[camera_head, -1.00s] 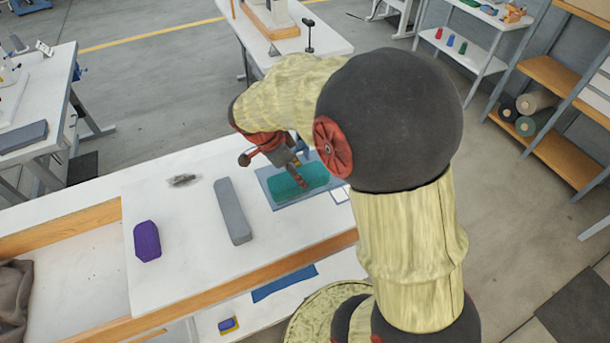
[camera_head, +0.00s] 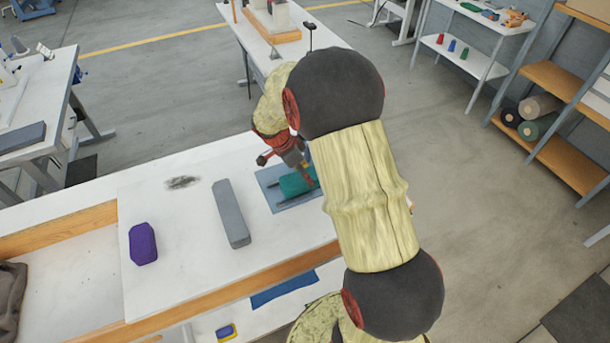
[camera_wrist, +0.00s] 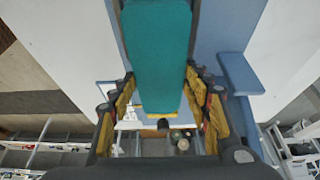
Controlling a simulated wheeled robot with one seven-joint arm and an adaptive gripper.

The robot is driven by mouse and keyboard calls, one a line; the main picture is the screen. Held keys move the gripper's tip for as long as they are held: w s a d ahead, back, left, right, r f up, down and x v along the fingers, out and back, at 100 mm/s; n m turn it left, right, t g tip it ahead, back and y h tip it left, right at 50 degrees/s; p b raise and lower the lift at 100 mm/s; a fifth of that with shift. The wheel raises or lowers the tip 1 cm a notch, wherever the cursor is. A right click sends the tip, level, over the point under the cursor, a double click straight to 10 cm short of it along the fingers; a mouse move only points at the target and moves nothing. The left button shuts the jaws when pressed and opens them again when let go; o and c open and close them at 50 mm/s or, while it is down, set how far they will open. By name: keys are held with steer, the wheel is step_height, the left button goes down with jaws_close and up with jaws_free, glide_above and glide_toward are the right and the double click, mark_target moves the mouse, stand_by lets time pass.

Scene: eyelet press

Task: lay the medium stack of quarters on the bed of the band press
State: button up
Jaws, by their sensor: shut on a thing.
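A teal block-like stack (camera_head: 291,185) is over the blue plate (camera_head: 273,176) on the white table. My gripper (camera_head: 308,180) reaches down to it from above, and my arm hides its right end. In the wrist view the teal stack (camera_wrist: 158,55) lies between the two yellow-padded fingers of my gripper (camera_wrist: 160,100), which are shut on it. The blue plate with a raised edge piece (camera_wrist: 240,72) shows beside and behind it. I cannot tell whether the stack touches the plate. No label shows which stack is the medium one.
A long grey block (camera_head: 231,214) and a purple block (camera_head: 143,244) lie on the white table, left of the blue plate. A dark smudge (camera_head: 182,182) marks the tabletop. A blue strip (camera_head: 283,288) lies below the wooden front edge. White tabletop is clear between the blocks.

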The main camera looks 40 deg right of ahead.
steer(key=shift+f, duration=0.15)
steer(key=o, duration=1.4)
steer(key=shift+o, duration=0.6)
